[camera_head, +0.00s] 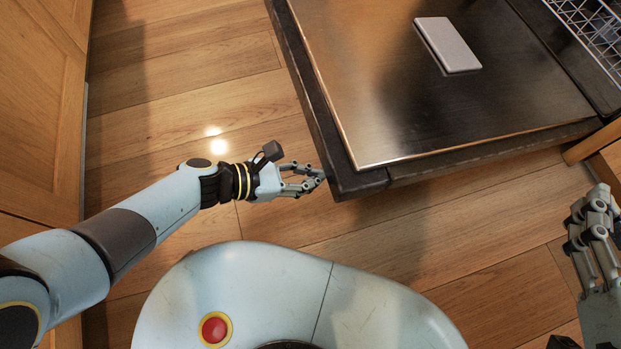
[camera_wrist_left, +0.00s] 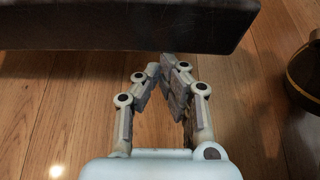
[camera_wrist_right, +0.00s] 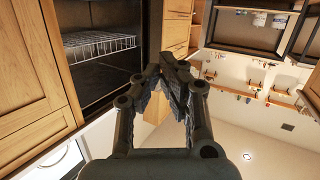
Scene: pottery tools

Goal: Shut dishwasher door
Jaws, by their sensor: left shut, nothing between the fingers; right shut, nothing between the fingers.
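The dishwasher door (camera_head: 410,125) is open and lies flat, with a dark rim and a brushed metal inner face. A light rectangular piece (camera_head: 448,45) sits on that face. My left gripper (camera_head: 319,178) is shut and empty at the door's near left corner. In the left wrist view, its fingertips (camera_wrist_left: 168,68) are close to the door's dark edge (camera_wrist_left: 120,28); I cannot tell whether they touch. My right gripper (camera_head: 598,195) is at the right edge of the head view, away from the door. Its closed fingertips (camera_wrist_right: 170,66) show in the right wrist view, empty.
A wire rack (camera_head: 597,28) shows at the top right, inside the dishwasher. A wooden cabinet (camera_head: 35,110) stands on the left. The wooden floor (camera_head: 190,85) between cabinet and door is clear. The right wrist view shows a dark cavity with a wire rack (camera_wrist_right: 95,45).

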